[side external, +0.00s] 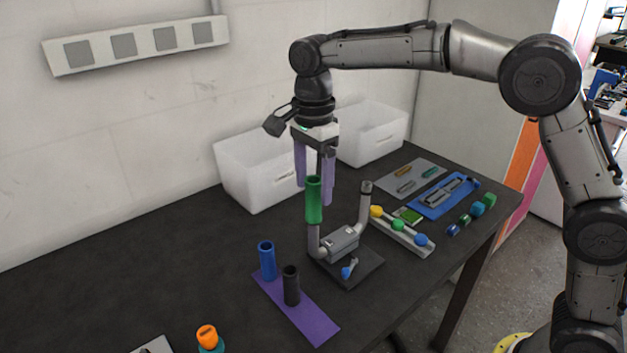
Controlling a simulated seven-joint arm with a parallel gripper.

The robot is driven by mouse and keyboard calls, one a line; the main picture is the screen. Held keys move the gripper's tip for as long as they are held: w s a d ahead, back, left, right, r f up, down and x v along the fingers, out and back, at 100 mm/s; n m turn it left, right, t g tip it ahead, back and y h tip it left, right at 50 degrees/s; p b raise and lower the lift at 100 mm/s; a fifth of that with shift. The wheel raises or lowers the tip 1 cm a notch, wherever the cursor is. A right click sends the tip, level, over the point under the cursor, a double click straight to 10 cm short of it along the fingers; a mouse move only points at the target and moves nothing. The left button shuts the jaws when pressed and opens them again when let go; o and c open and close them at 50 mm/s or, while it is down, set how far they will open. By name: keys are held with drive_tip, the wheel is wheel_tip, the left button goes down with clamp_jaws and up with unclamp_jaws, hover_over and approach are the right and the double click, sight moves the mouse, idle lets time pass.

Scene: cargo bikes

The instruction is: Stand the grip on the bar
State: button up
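The green grip (314,200) is an upright tube at the top of the left upright of the grey U-shaped bar (313,243). It looks in line with that upright; how far it sits over the end cannot be told. The bar's right upright (364,206) has no grip on it. A clamp (341,243) holds the bar on a dark base plate (352,276). My gripper (314,194) points down with its purple fingers apart, around or just behind the green grip's upper part. A blue grip (267,261) and a black grip (291,286) stand on a purple mat (315,325).
Two white bins (256,182) (372,140) stand behind. To the right are a tray with coloured knobs (402,231), a blue tray with tools (430,207), a grey mat (432,165) and several small blocks (477,208). An orange-capped bottle (207,337) stands in front. The table's left is clear.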

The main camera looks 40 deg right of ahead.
wheel_tip(320, 180, up, 13)
drive_tip(key=s+d+r+t, duration=0.1)
drive_tip(key=s+d+r, duration=0.4)
drive_tip(key=s+r, duration=0.25)
drive_tip(key=s+d+n+t, duration=0.2)
drive_tip(key=s+d, duration=0.3)
drive_tip(key=s, duration=0.5)
drive_tip(key=s+d+f+n+t, duration=0.1)
drive_tip(key=s+f+n, duration=0.4)
drive_tip(key=f+n, duration=0.3)
drive_tip(key=s+d+f+n+t, duration=0.1)
drive_tip(key=s+f+n, duration=0.5)
drive_tip(key=f, duration=0.7)
drive_tip(key=shift+d+n+t, duration=0.25)
drive_tip(key=shift+n+t, duration=0.05)
drive_tip(key=shift+n, duration=0.7)
